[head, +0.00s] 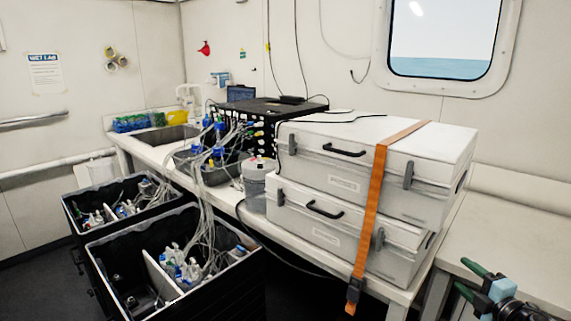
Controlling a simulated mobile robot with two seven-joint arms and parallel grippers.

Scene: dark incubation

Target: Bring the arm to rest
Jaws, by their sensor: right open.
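My right gripper (467,277) is in the lower right corner of the head view, with its arm entering from the right edge. Its two green-tipped fingers are spread apart and point left. Nothing shows between them. It is in front of a pale bench at the right, to the right of the two stacked white cases; I cannot tell its height above the bench. Most of the right arm is outside the picture. My left gripper and left arm are not in view.
Two stacked white cases (340,185) with an orange strap (372,200) stand on the white bench. Two black bins (120,185) with bottles and tubing stand at the left. Cables hang near the bench front. The right bench (530,255) looks clear.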

